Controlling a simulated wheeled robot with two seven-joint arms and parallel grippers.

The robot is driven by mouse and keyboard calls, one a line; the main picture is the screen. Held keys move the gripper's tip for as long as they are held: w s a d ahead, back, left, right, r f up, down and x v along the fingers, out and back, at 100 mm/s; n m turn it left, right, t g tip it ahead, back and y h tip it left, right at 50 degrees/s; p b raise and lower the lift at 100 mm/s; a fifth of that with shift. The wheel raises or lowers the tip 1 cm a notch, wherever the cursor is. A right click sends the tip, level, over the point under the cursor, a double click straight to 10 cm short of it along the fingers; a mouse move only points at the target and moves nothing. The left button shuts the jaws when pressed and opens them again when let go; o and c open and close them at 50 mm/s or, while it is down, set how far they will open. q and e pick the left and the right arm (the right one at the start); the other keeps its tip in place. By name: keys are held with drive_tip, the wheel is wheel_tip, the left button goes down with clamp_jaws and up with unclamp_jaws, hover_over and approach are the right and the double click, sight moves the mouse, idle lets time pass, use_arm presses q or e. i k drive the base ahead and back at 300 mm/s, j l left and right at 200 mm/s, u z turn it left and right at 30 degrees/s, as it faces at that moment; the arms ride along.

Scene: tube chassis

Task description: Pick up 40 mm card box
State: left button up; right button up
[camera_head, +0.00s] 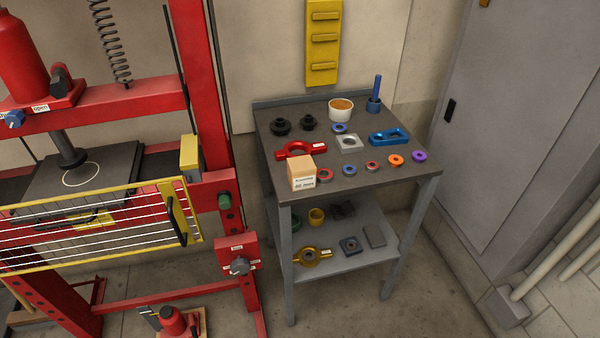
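The card box (301,172) is a small tan cube with a white label that seems to read 40 mm. It sits on the front left corner of the dark top of a grey two-level bench (395,177). A red ring-shaped part with side handles (290,152) lies right behind it and is partly hidden by it.
Several small rings, a blue part (388,137), a white tub (340,110) and a blue-handled tool (374,96) share the bench top. A red press (212,80) with a yellow mesh guard (95,225) stands left. A grey cabinet (505,110) stands right. Floor before the bench is clear.

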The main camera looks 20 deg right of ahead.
sight(301, 170)
drive_tip(key=i+l, duration=0.1)
drive_tip(key=l, duration=0.3)
drive_tip(key=i+l, duration=0.1)
drive_tip(key=l, duration=0.3)
drive_tip(key=i+l, duration=0.15)
drive_tip(key=l, duration=0.25)
drive_tip(key=i+l, duration=0.1)
drive_tip(key=l, duration=0.3)
drive_tip(key=u, duration=0.05)
